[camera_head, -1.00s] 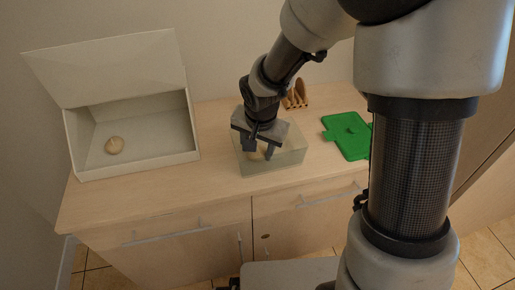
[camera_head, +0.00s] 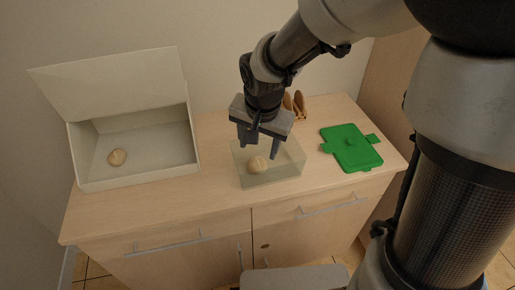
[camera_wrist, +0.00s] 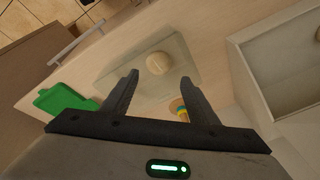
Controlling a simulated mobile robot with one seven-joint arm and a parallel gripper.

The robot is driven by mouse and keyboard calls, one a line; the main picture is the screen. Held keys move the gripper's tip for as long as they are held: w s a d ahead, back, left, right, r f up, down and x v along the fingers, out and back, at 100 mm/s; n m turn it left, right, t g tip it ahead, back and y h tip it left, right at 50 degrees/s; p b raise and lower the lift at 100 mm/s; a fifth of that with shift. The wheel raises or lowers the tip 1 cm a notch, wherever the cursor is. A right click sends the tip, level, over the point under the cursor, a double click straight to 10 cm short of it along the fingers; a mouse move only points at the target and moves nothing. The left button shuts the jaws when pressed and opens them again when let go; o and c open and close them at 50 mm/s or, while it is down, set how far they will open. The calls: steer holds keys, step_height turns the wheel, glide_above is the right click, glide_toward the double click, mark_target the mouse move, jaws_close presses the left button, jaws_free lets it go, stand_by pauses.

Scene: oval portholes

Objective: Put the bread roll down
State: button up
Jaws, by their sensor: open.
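A round tan bread roll (camera_head: 257,165) lies inside a clear, low-walled container (camera_head: 285,172) on the counter. The wrist view also shows the roll (camera_wrist: 158,63) in the container, ahead of the fingertips. My gripper (camera_head: 258,150) is open and empty above the container, with a gap between its fingers and the roll. In the wrist view, my gripper's two fingers (camera_wrist: 160,85) are spread wide apart.
A green lid (camera_head: 351,148) lies flat on the counter right of the container. Brown upright items (camera_head: 298,104) stand behind, near the wall. Counter space (camera_head: 215,180) is free between the bread box and the container. Drawers and doors are below the counter's front edge.

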steer(key=s+d+r+n+t, duration=0.1)
steer(key=s+d+r+n, duration=0.1)
steer(key=s+d+r, duration=0.3)
steer(key=s+d+r+n+t, duration=0.1)
steer(key=s+d+r+n, duration=0.2)
steer(key=s+r, duration=0.6)
steer(key=s+d, duration=0.2)
steer(key=shift+s+d+r, duration=0.15)
steer(key=shift+s+d, duration=0.15)
steer(key=shift+d, duration=0.05)
step_height(320, 180, up, 15)
steer(key=p, duration=1.5)
